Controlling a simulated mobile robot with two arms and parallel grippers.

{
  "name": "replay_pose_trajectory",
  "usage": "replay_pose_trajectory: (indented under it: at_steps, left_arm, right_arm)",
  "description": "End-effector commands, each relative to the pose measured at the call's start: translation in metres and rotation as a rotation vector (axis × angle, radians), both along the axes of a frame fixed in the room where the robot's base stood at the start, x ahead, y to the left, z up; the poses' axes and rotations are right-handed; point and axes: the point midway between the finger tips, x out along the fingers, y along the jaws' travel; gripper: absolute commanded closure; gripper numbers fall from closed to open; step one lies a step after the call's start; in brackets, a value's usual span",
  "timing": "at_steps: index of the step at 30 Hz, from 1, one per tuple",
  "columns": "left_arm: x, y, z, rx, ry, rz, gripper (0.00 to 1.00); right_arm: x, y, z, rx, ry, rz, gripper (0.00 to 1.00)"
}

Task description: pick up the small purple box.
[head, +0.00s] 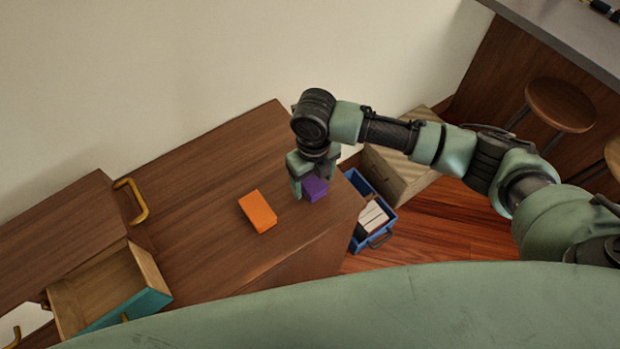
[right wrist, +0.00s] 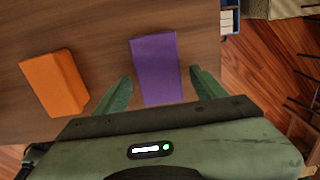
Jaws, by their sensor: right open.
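The small purple box (head: 314,187) stands on the brown wooden cabinet top near its right end, partly hidden by my right gripper in the head view. In the right wrist view the purple box (right wrist: 156,68) lies between and ahead of the two green fingertips. My right gripper (head: 306,185) is open and points down at the box, with a finger on either side; it also shows in the right wrist view (right wrist: 160,88). A gap shows between the box and the fingers there. I cannot tell whether the fingertips reach below the box's top. My left gripper is not in view.
An orange box (head: 258,211) lies left of the purple box, also in the right wrist view (right wrist: 55,84). An open drawer (head: 150,270) sits at the lower left. A blue crate (head: 356,181) with books stands on the floor beyond the cabinet's right edge. Cabinet top around is clear.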

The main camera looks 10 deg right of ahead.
Motion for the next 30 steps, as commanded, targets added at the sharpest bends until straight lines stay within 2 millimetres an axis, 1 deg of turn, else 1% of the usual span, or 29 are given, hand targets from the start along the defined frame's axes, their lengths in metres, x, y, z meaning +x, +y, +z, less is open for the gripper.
replay_pose_trajectory:
  at_steps: [3,9,10,11,12,14,15,16,17,26,30]
  left_arm:
    - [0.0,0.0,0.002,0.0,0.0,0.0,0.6]
    - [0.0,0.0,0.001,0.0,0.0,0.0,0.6]
    - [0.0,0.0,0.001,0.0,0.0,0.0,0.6]
    - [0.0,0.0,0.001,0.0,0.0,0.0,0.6]
    - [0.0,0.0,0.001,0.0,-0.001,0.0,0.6]
    - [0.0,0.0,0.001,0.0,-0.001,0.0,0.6]
    - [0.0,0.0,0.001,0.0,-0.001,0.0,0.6]
    - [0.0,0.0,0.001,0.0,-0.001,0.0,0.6]
    - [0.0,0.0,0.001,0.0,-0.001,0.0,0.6]
    - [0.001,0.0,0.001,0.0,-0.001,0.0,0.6]
    - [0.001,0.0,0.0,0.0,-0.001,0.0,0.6]
  right_arm:
    - [0.0,0.0,-0.008,-0.001,-0.001,0.0,0.29]
    - [0.0,0.0,-0.009,0.0,-0.002,0.0,0.29]
    - [0.0,0.0,-0.009,0.0,-0.002,0.0,0.32]
    - [0.0,0.0,-0.009,0.0,-0.002,0.0,0.4]
    - [0.0,0.0,-0.009,0.0,-0.002,0.0,0.51]
    - [0.0,0.0,-0.009,0.0,-0.002,0.0,0.68]
    - [0.0,0.0,-0.009,0.0,-0.002,0.0,0.79]
    - [0.0,0.0,-0.009,0.0,-0.002,0.0,0.88]
    - [0.0,0.0,-0.009,0.0,-0.002,0.0,0.93]
    - [0.001,0.0,-0.007,0.001,-0.003,-0.001,0.93]
    - [0.001,0.0,0.003,0.002,-0.003,-0.001,0.93]
